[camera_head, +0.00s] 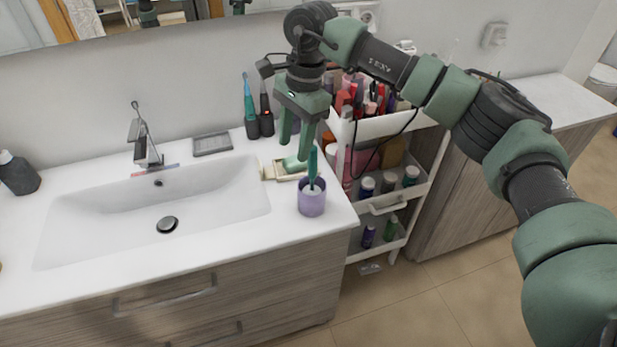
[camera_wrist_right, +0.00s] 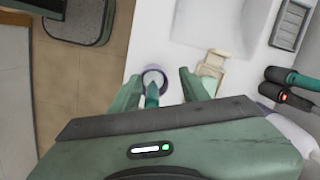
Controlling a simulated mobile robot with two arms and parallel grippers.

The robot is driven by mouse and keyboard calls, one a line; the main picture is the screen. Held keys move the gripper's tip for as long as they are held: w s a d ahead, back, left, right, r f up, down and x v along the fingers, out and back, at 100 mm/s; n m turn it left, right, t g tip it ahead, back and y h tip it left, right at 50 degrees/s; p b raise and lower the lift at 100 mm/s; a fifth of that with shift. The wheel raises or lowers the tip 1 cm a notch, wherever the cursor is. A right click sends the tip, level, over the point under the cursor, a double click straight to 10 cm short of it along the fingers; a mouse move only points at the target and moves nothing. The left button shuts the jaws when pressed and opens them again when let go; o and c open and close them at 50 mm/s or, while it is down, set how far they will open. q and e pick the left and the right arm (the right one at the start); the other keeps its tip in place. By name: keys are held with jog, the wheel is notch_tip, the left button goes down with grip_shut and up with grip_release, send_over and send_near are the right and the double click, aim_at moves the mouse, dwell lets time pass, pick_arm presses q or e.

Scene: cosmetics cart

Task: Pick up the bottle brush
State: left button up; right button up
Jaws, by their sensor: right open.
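The bottle brush (camera_head: 312,166) has a teal handle and stands nearly upright in a purple cup (camera_head: 312,203) at the right end of the sink counter. Its lower end is hidden in the cup. My right gripper (camera_head: 294,152) is open and points down just above the cup, close to the handle's top. In the right wrist view the teal handle (camera_wrist_right: 152,97) shows between the two spread fingers, with the cup (camera_wrist_right: 147,72) beyond it. Nothing is held in the gripper. My left gripper is not in view.
A soap dish (camera_head: 287,172) lies just left of the cup. Two electric toothbrushes (camera_head: 258,122) stand near the wall. The basin (camera_head: 110,212) is to the left. A white cart (camera_head: 382,202) full of cosmetics stands to the right, below my right arm.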

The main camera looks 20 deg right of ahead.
aim_at(312, 157)
jog(key=shift+h, duration=0.8)
jog(key=d, duration=0.1)
jog(key=d+r, duration=0.1)
jog(key=d, duration=0.1)
jog(key=d+r, duration=0.1)
jog(key=shift+w+d, duration=0.25)
jog(key=shift+w, duration=0.05)
jog(key=f+p, duration=0.1)
jog(key=f, duration=0.1)
jog(key=f+p, duration=0.1)
jog(key=f, duration=0.1)
jog(key=f+p, duration=0.2)
jog(key=shift+s+a+f, duration=0.2)
jog(key=shift+s+a, duration=0.1)
jog(key=shift+s, duration=0.1)
jog(key=shift+f, duration=0.45)
grip_shut()
